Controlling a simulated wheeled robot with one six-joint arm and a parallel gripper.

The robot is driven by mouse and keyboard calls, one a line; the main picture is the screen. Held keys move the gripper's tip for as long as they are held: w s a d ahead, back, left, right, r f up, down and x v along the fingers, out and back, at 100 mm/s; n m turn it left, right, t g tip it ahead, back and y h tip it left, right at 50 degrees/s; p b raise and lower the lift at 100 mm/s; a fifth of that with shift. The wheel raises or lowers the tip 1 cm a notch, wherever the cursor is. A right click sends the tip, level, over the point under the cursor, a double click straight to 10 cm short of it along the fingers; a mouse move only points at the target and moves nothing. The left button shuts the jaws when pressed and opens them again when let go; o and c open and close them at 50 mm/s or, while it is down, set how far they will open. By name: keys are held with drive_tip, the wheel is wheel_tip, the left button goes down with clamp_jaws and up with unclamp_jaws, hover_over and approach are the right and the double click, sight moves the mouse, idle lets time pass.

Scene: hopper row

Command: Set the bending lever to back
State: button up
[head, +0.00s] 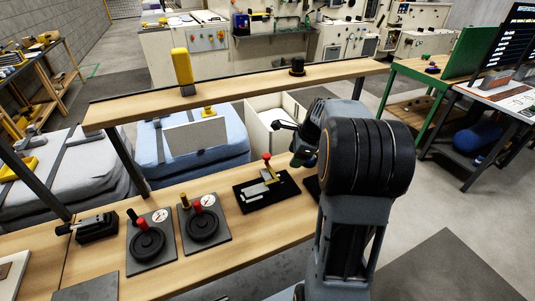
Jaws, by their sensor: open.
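No label is readable, so I cannot tell which control is the bending lever. A red-knobbed lever (267,158) stands on a yellow and metal fixture on a black plate (247,205).
A black device (96,228) with a handle sits at the bench's left. A dark plate edge shows beside my arm. Open floor lies to the right.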

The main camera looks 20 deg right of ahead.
drive_tip(key=w+d+f+m, duration=0.1)
drive_tip(key=d+f+m, duration=0.1)
drive_tip(key=d+m, duration=0.15)
drive_tip(key=p, duration=0.2)
hover_over(267, 155)
drive_tip(key=s+d, duration=0.2)
drive_tip(key=shift+w+a+m, duration=0.1)
drive_tip(key=shift+m, duration=0.15)
drive_tip(key=x, duration=0.3)
drive_tip(key=shift+w+a+f, duration=0.1)
drive_tip(key=shift+w+a, duration=0.1)
drive_tip(key=shift+a, duration=0.05)
drive_tip(key=shift+p+x, duration=0.3)
drive_tip(key=shift+x, duration=0.6)
clamp_jaws()
